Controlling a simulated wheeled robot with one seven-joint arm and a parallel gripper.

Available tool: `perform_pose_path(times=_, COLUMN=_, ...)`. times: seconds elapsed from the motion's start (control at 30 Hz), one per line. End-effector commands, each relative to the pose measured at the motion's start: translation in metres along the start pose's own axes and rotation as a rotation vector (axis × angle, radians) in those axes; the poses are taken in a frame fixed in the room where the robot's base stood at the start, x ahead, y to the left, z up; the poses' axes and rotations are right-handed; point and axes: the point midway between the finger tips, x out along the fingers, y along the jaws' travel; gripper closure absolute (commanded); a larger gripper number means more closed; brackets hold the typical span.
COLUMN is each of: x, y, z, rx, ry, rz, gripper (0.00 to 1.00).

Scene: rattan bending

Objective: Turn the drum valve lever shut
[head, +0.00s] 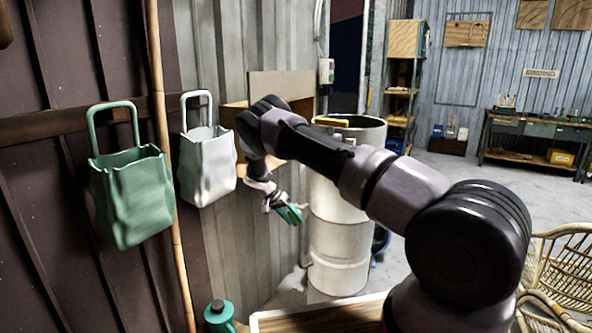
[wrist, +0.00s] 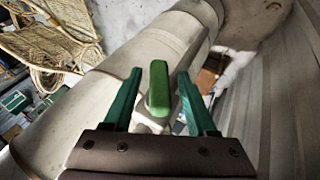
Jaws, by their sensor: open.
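The drum (head: 338,235) is a tall pale cylinder standing by the corrugated wall, partly behind my arm in the head view. In the wrist view the drum (wrist: 110,75) runs diagonally, and a green valve lever (wrist: 160,90) sits on a pale fitting at its side. My gripper (wrist: 160,74) is open, with one green finger on each side of the lever. Small gaps show between the lever and both fingers. In the head view my gripper (head: 290,213) is beside the drum's left side, and I cannot make out the lever apart from the fingers there.
A green bag (head: 132,197) and a pale bag (head: 207,165) hang on the left wall near a bamboo pole (head: 160,150). A teal can (head: 218,316) and a tabletop edge (head: 315,318) are in front. A rattan chair (head: 562,265) stands right. Open floor lies behind.

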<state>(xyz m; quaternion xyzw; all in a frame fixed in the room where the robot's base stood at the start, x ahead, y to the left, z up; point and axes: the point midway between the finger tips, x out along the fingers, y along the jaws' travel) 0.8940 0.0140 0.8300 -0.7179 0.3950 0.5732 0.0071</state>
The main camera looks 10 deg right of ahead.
Motion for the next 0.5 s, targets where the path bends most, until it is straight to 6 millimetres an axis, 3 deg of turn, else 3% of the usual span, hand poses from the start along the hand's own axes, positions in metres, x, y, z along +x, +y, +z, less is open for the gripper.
perform_pose_path(times=0.5, x=0.0002, y=0.0024, z=0.0, rx=0.159, ry=-0.004, rz=-0.371, gripper=0.43)
